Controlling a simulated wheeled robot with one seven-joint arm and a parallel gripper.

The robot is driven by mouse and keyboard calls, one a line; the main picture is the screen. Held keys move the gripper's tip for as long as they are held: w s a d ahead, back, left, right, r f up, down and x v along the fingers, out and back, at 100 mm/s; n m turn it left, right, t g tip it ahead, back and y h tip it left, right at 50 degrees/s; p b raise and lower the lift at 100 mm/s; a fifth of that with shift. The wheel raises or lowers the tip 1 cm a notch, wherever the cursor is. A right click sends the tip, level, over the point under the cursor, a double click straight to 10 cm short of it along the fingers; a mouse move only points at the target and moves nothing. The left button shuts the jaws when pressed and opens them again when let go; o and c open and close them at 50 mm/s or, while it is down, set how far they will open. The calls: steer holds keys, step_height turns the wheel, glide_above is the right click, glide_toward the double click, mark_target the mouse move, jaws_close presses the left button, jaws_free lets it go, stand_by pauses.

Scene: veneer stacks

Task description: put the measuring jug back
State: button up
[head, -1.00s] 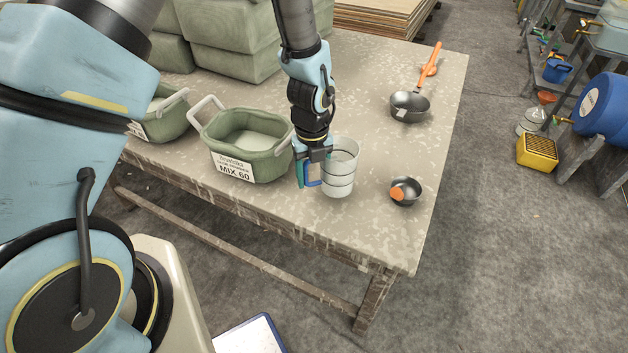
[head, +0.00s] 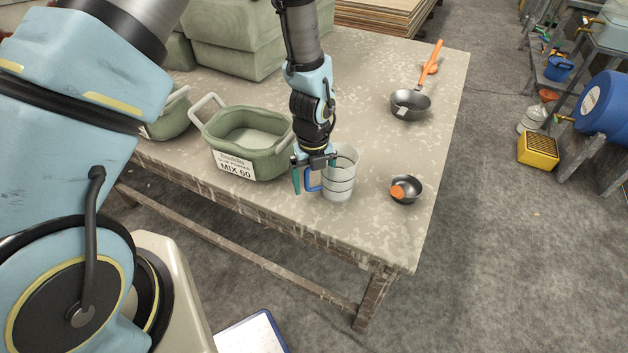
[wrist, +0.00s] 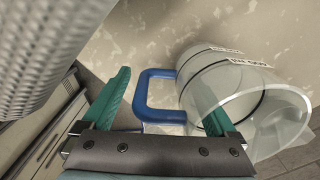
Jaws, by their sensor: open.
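The measuring jug (head: 341,176) is a clear, dark-ringed cup with a blue handle (head: 312,180). It stands upright on the speckled table (head: 330,228), near its front edge. My gripper (head: 315,176) is open above and around the handle side, to the left of the jug. In the wrist view the blue handle (wrist: 155,92) lies between the two green fingers, and the right finger overlaps the clear jug wall (wrist: 225,85). I cannot tell whether the fingers touch the jug.
A green tub (head: 262,165) labelled MIX 60 stands close left of my gripper. A small bowl with an orange part (head: 406,189) is to the jug's right. A pan (head: 411,104) with an orange handle lies farther back. The table's right side is mostly clear.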

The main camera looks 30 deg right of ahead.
steer(key=shift+r, duration=0.1)
step_height(320, 180, up, 12)
steer(key=shift+a+r+b, duration=0.1)
steer(key=shift+b, duration=1)
steer(key=w+a+r+n, duration=0.3)
steer(key=w+a+n, duration=0.1)
steer(key=a+n, duration=0.5)
steer(key=w+a+r+n, duration=0.3)
steer(key=w+a+n, duration=0.2)
steer(key=a+n, duration=0.35)
steer(key=s+a+r+n, duration=0.1)
steer(key=a+n, duration=0.7)
steer(key=n, duration=0.2)
steer(key=s+a+r+n+t, duration=0.1)
steer(key=a+r+n, duration=0.1)
steer(key=a+n, duration=0.6)
steer(key=shift+a+r+n+t, duration=0.3)
steer(key=shift+n, duration=0.65)
steer(key=shift+w, duration=0.1)
steer(key=shift+o, duration=0.6)
